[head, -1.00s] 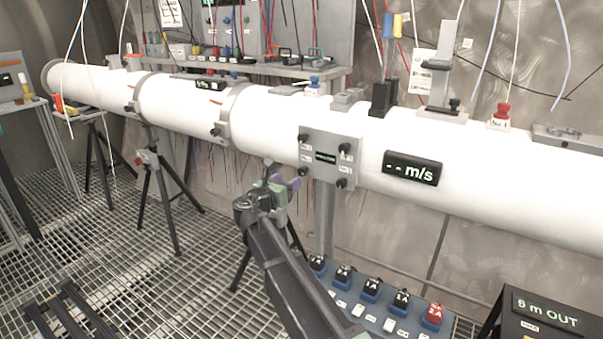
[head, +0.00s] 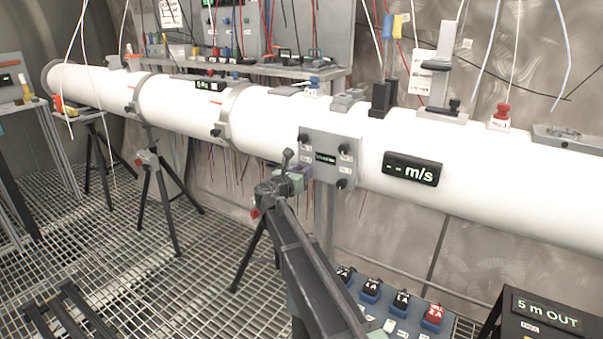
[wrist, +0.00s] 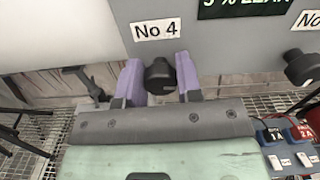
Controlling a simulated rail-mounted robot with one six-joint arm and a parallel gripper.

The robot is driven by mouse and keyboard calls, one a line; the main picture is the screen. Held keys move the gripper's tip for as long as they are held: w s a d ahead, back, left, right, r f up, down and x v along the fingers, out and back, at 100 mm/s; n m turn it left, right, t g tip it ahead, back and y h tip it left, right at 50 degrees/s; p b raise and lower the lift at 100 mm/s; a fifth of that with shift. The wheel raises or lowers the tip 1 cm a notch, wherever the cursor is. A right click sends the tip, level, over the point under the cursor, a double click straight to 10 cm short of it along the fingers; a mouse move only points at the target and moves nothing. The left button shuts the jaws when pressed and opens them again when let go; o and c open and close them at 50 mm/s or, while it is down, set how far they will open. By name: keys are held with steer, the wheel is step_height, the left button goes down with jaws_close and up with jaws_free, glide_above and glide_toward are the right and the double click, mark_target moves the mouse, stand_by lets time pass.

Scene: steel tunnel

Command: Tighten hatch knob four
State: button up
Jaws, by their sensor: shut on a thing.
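The hatch plate (head: 322,143) is a grey square on the side of the white tube, with a small dark display in its middle and black knobs at its corners. Knob four (wrist: 160,77) is black and sits below the "No 4" label (wrist: 156,29) in the wrist view. My gripper (wrist: 159,80) has its two purple fingers on either side of this knob and is shut on it. In the head view my gripper (head: 302,176) is at the plate's lower left corner and hides knob four there.
Another knob (wrist: 301,67) is at the right in the wrist view. A tripod (head: 256,240) stands left of my arm. Blue switch boxes (head: 402,301) are below.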

steer(key=shift+m, duration=0.4)
steer(key=m, duration=0.7)
steer(key=shift+d, duration=0.1)
steer(key=m, duration=0.4)
steer(key=shift+s+f, duration=0.1)
steer(key=shift+m, duration=2.2)
steer(key=o, duration=0.9)
steer(key=shift+o, duration=0.2)
